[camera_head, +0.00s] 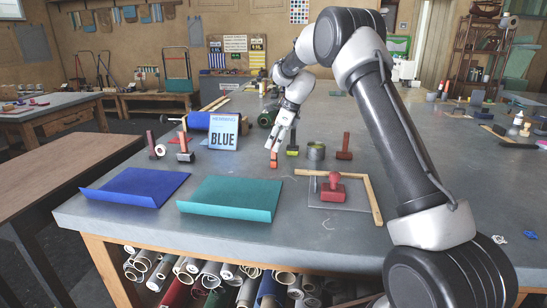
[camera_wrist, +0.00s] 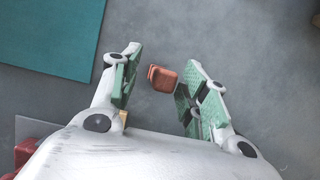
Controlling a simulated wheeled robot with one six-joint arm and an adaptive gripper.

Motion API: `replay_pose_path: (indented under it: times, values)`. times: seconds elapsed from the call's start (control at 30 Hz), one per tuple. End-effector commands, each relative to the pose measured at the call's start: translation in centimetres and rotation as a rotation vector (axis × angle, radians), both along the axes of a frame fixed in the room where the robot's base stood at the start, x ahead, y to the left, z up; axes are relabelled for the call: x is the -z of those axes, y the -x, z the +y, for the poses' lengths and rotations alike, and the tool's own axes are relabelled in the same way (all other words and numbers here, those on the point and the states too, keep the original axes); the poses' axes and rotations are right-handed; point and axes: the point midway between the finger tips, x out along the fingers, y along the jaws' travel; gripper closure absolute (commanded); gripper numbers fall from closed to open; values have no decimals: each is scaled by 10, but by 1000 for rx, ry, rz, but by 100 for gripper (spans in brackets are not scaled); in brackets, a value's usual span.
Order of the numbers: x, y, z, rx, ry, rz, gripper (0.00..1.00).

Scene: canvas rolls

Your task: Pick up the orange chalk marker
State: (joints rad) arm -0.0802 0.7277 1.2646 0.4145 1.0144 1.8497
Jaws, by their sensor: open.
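The orange chalk marker (camera_head: 273,160) is a small orange piece on the grey worktable, just below my gripper (camera_head: 278,143). It seems to stand upright. In the wrist view the marker (camera_wrist: 164,79) shows from above as a rounded block between the green-padded fingers. My gripper (camera_wrist: 164,70) is open and empty, with one finger on each side and visible gaps to the marker. I cannot tell exactly how far the fingertips are above the table.
A teal sheet (camera_head: 232,197) and a blue sheet (camera_head: 135,186) lie left of the marker. A red-handled stamp (camera_head: 333,187) lies in a wooden corner frame to the right.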

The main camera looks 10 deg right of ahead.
Motion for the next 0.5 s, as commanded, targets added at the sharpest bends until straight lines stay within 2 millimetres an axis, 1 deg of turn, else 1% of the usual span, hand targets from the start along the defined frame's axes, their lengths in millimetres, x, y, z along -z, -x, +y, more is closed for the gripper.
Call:
replay_pose_path:
  times: [0.2, 0.27, 0.5]
  values:
    - [30, -7, 14, -1, 0, 1, 55]
    - [37, -8, 17, -1, 0, 1, 55]
    - [39, -9, 17, -1, 1, -2, 55]
